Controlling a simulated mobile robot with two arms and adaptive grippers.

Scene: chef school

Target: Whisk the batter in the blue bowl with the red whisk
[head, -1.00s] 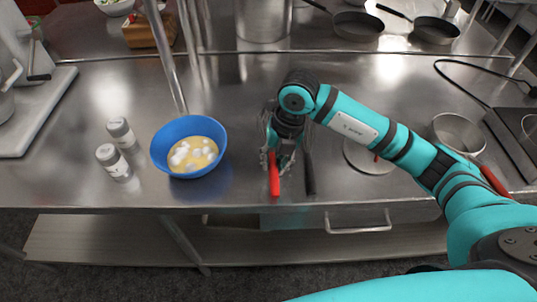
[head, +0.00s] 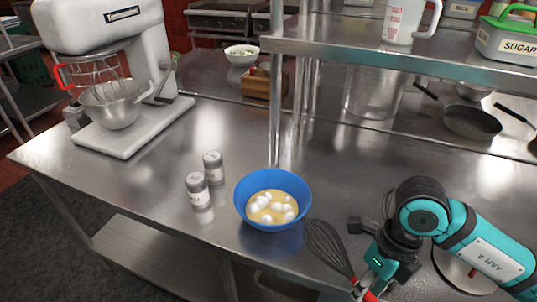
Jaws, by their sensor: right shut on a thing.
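The blue bowl (head: 242,195) stands upright on the steel counter and holds pale yellow batter (head: 262,204) with several white lumps. The red whisk (head: 326,246) is right of the bowl, its dark wire loops pointing up-left toward the bowl and its red handle at the bottom edge of the picture. My right gripper (head: 369,279) is shut on the red whisk near the handle; the fingertips are partly cut off by the picture edge. The whisk is beside the bowl, outside it. My left gripper is not in view.
Two shakers (head: 198,190) stand just left of the bowl. A stand mixer (head: 110,72) is at the back left. A steel post (head: 275,95) rises behind the bowl, with a shelf (head: 400,62) at right. A pan (head: 472,122) lies at the back right.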

